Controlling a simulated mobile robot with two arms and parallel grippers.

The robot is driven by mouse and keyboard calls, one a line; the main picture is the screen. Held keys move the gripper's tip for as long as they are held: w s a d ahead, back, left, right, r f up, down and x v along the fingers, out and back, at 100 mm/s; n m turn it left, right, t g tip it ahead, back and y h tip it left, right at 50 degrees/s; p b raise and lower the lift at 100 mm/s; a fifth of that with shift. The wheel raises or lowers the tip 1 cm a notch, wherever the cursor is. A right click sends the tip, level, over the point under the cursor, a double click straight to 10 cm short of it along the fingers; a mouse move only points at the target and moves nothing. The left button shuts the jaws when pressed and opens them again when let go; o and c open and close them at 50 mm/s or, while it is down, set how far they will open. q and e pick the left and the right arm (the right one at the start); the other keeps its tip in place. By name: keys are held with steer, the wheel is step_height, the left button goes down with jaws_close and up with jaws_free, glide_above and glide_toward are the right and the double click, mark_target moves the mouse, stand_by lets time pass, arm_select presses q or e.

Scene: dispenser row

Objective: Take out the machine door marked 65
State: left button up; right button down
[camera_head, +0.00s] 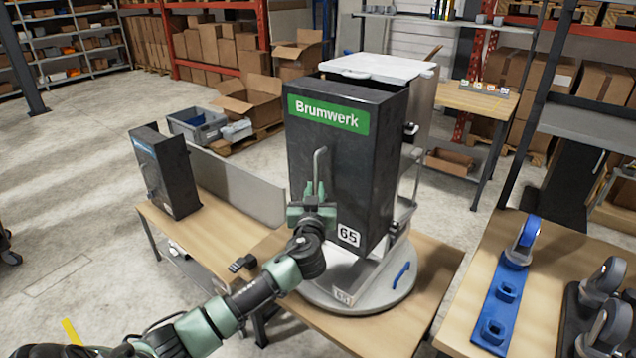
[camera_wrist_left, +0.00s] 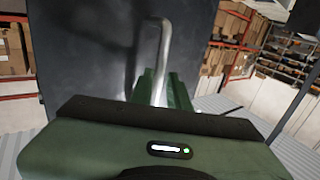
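The machine door (camera_head: 305,145) is a dark upright panel with a green Brumwerk label and a white 65 tag (camera_head: 348,234) near its lower right corner. It stands at the front of the machine, whose pale frame (camera_head: 409,190) shows behind it. A grey vertical bar handle (camera_head: 321,163) is on the door's face. My left gripper (camera_head: 314,192) is at the handle's lower part, its green fingers on either side of the bar. The left wrist view shows the handle (camera_wrist_left: 165,48) running down between the close-set fingers (camera_wrist_left: 162,92). My right gripper is not in view.
The machine stands on a round grey turntable (camera_head: 350,300) with a blue handle (camera_head: 401,275). A smaller dark unit (camera_head: 165,175) stands on the left bench. The right bench holds a blue holder strip (camera_head: 502,305) and several dark round-topped parts.

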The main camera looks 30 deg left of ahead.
mark_target(316, 182)
arm_select(q)
steer(key=shift+p+x, duration=0.3)
steer(key=shift+x, duration=1.8)
steer(key=shift+d, duration=0.1)
jaws_close()
steer(key=shift+r, duration=0.25)
